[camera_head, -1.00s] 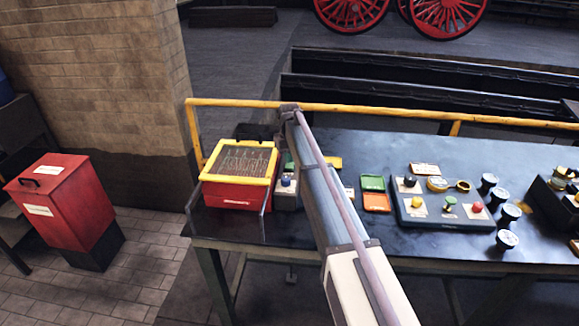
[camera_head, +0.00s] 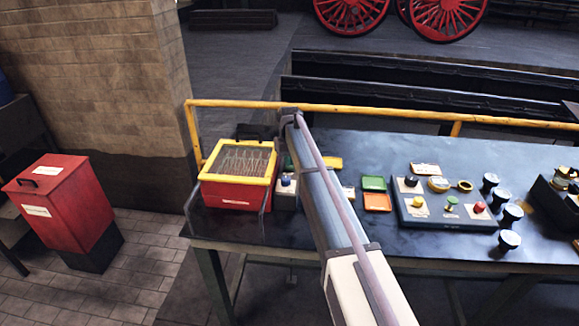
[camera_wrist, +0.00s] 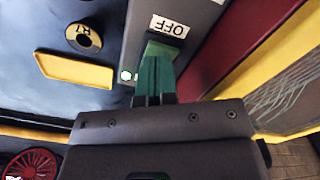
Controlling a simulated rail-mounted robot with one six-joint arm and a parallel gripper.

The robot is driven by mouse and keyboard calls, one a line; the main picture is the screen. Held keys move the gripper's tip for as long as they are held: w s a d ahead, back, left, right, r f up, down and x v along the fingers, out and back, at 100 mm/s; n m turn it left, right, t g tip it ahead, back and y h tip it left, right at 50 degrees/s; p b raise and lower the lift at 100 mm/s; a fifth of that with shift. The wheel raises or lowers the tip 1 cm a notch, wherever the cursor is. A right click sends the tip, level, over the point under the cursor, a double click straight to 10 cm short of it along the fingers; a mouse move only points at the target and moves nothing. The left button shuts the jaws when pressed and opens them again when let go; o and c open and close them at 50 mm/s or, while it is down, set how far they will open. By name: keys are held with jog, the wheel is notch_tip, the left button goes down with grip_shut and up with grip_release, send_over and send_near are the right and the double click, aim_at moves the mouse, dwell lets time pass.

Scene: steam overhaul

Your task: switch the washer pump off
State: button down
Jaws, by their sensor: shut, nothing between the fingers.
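The washer (camera_head: 235,197) is a red box with a yellow-framed clear lid at the left end of the bench. Its red side and yellow frame fill the right of the wrist view (camera_wrist: 292,55). Beside it is a grey switch box (camera_head: 287,186), partly hidden by my arm in the head view.
A yellow rail (camera_head: 380,110) runs along the bench's back edge. A yellow tray (camera_wrist: 75,70) and a round ring marked R7 (camera_wrist: 83,37) lie beside the switch box. A control panel (camera_head: 445,209) and several dark round pieces stand farther right.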

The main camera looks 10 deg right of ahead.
jog(key=shift+f+b, duration=0.5)
jog(key=shift+f, duration=0.05)
jog(key=shift+r, duration=0.15)
notch_tip(320, 180, up, 7)
jog(key=p, duration=0.7)
jog(key=s+m, duration=0.2)
jog(key=s, duration=3.9)
jog(key=shift+s+m, duration=0.25)
jog(key=shift+m, duration=0.05)
